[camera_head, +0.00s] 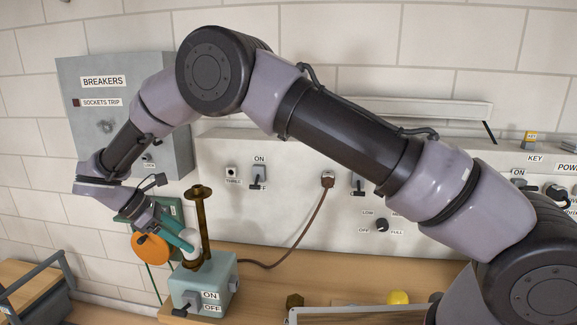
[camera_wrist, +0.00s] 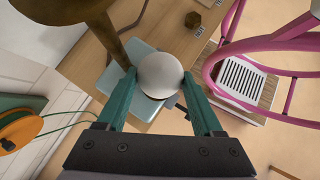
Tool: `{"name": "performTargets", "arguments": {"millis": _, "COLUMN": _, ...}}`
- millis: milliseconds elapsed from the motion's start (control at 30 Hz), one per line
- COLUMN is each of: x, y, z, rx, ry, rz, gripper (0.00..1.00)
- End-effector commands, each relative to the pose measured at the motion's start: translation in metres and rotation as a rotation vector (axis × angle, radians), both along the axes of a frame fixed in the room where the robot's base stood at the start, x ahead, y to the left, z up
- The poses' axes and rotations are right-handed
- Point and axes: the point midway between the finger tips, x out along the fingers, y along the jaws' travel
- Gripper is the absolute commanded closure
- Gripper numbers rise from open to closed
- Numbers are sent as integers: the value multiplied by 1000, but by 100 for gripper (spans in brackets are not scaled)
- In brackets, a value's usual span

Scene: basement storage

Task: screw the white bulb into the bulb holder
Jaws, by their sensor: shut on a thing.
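The white bulb (camera_wrist: 160,75) is between the two teal fingers of my gripper (camera_wrist: 160,84), which is shut on it. In the head view the bulb (camera_head: 190,238) shows at the tips of my gripper (camera_head: 186,240), above a pale teal box (camera_head: 204,283) with an ON/OFF switch. A brown post with a flared top (camera_head: 198,215) rises from the box, just beside the bulb.
The box stands on a wooden bench (camera_head: 262,285) against a panel with switches (camera_head: 270,165). An orange disc (camera_head: 150,250) is left of the gripper. A brass hexagonal piece (camera_head: 294,300) and a yellow round thing (camera_head: 398,297) lie to the right. A pink frame (camera_wrist: 212,70) shows in the wrist view.

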Motion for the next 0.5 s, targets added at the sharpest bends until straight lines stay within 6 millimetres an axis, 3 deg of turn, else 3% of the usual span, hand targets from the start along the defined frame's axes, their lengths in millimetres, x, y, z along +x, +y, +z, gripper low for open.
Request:
{"name": "performTargets", "arguments": {"millis": 133, "x": 1, "y": -2, "z": -1, "rx": -5, "ry": -2, "rz": -3, "gripper": 100}}
{"name": "performTargets", "arguments": {"millis": 167, "x": 1, "y": -2, "z": -1, "rx": -5, "ry": -2, "rz": -1, "gripper": 28}}
{"name": "performTargets", "arguments": {"millis": 233, "x": 1, "y": -2, "z": 0, "rx": -4, "ry": -1, "rz": -1, "gripper": 1}}
{"name": "performTargets", "arguments": {"millis": 500, "x": 1, "y": -1, "z": 1, "rx": -2, "ry": -1, "rz": 3, "gripper": 0}}
